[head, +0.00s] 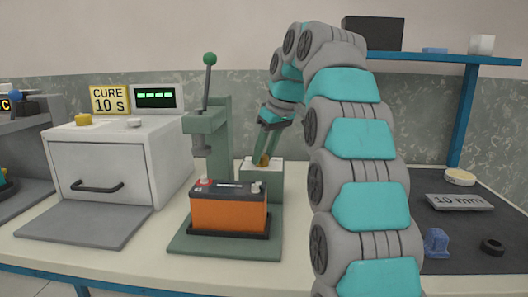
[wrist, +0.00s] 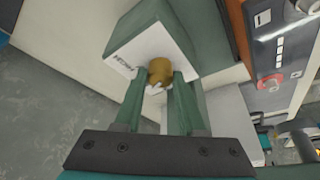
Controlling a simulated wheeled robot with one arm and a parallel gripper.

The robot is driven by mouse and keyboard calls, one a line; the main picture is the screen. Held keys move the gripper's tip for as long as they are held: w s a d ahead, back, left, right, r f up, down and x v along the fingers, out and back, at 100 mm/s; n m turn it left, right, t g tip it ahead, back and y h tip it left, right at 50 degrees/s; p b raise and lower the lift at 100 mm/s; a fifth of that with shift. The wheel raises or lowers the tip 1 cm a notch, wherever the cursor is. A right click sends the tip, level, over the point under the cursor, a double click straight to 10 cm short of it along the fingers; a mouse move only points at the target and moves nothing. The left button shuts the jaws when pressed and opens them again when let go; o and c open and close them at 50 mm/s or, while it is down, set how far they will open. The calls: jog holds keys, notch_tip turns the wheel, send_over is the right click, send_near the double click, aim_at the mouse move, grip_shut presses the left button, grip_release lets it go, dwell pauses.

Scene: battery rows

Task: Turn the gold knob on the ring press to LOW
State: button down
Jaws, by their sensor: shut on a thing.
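The ring press (head: 218,140) is a green column with a green-knobbed lever, standing on a green base plate. Its control box (head: 275,188) has a white top and stands at the right of the column. The gold knob (head: 262,160) is on that white top, and it shows in the wrist view (wrist: 160,72). My gripper (head: 264,156) reaches down to the box, with its green fingers in the wrist view (wrist: 159,80) on both sides of the knob, shut on it. The knob's pointer setting cannot be told.
An orange and black battery (head: 229,208) sits on the press base plate. A white oven (head: 118,165) with a CURE 10 s sign (head: 109,99) stands at left. A dark mat (head: 455,225) at right holds a 10 mm plate (head: 459,202), a blue part (head: 436,243) and a black ring (head: 492,246).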

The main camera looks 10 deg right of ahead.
dwell(0.4)
jog(key=c, duration=0.5)
grip_release()
jog(key=shift+r, duration=0.1)
